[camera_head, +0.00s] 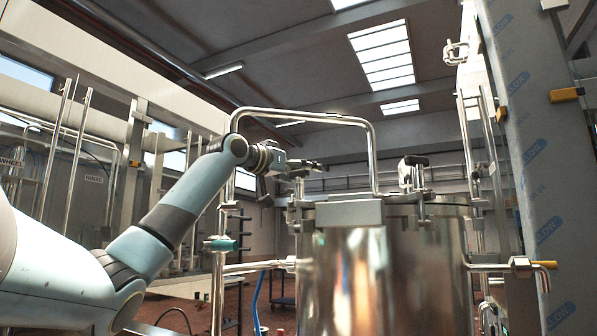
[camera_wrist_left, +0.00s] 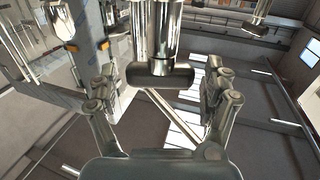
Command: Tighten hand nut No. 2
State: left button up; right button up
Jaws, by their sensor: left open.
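The steel tank (camera_head: 350,265) stands right of centre in the head view, with clamp fittings around its lid. My left gripper (camera_head: 304,166) is at the lid's left edge, above a clamp fitting there. In the left wrist view, a rounded metal crosspiece on a post, apparently a hand nut (camera_wrist_left: 160,73), lies between the two spread fingers. Gaps show on both sides, so the gripper is open and appears not to touch it. No number is readable on it. Another clamp with a dark handle (camera_head: 414,160) stands further right on the lid. My right gripper is not in view.
A bent steel pipe frame (camera_head: 300,114) arches behind my left wrist and over the lid. A vertical pipe with a green valve (camera_head: 220,244) stands left of the tank. A film-wrapped column (camera_head: 540,150) rises at the right. The air above the lid's centre is mostly free.

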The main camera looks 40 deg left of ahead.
pick_arm(q)
jog(key=s, duration=0.7)
jog(key=shift+s, duration=0.25)
jog(key=shift+f, duration=0.1)
dwell(0.4)
